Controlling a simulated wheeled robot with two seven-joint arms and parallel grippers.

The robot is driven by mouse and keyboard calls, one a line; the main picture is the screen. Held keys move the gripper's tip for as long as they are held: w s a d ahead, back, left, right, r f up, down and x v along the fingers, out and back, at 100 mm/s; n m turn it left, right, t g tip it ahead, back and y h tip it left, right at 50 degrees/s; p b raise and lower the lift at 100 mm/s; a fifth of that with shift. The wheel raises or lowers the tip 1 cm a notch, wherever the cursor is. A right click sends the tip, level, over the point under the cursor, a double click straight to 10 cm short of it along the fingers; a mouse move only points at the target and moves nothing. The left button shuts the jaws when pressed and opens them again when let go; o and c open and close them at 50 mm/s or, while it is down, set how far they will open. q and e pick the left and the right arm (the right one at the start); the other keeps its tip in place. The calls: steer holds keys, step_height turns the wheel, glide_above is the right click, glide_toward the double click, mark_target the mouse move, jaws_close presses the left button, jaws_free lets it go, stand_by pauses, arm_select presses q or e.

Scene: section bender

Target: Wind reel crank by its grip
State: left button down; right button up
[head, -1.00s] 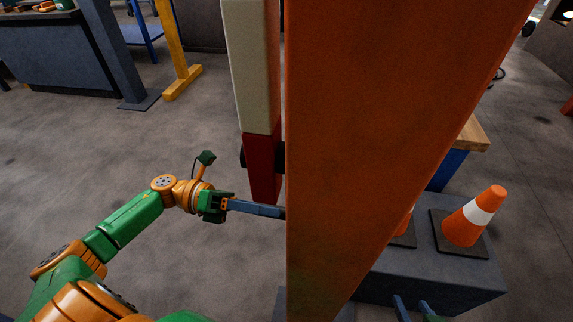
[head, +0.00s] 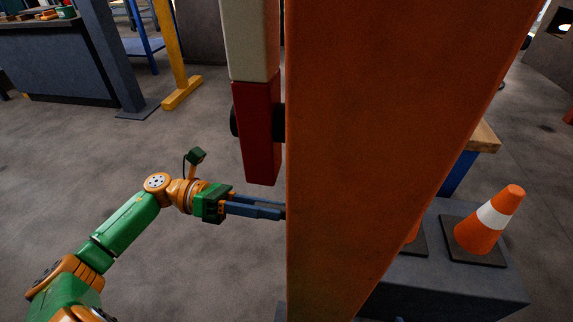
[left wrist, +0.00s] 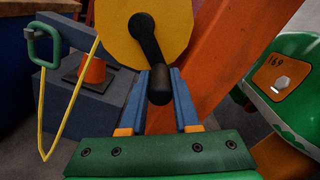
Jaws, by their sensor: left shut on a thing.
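The reel (left wrist: 160,30) is a yellow disc in the left wrist view, beside an orange post. Its black crank arm (left wrist: 146,35) runs down from the hub to a black cylindrical grip (left wrist: 159,88). My left gripper (left wrist: 162,75) has its two blue fingers on either side of this grip and is shut on it. In the head view my left gripper (head: 264,208) reaches right, and its fingertips pass behind the large orange post (head: 390,120). The reel and crank are hidden there. My right gripper is not in view.
A red and cream bar (head: 262,130) hangs just above my left fingers. An orange and white cone (head: 489,222) stands on a grey block (head: 450,285) at right. A green loop (left wrist: 44,45) with a yellow cord is left of the reel. Floor at left is clear.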

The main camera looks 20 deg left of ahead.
arm_select(q)
steer(key=m+b, duration=0.1)
steer(key=b, duration=0.1)
steer(key=f+m+b, duration=0.1)
steer(key=b, duration=0.1)
steer(key=shift+w+a+f, duration=0.1)
steer(key=shift+w+f, duration=0.1)
steer(key=shift+w, duration=0.2)
steer(key=shift+r, duration=0.15)
steer(key=shift+w+r, duration=0.1)
steer(key=shift+r, duration=0.05)
steer(key=m+b, duration=0.1)
steer(key=b, duration=0.1)
steer(key=w+f+m+b, duration=0.1)
steer(key=b, duration=0.1)
steer(key=shift+a+m+b, duration=0.15)
steer(key=shift+m+b, duration=0.15)
steer(key=shift+b, duration=0.05)
steer(key=shift+r, duration=0.25)
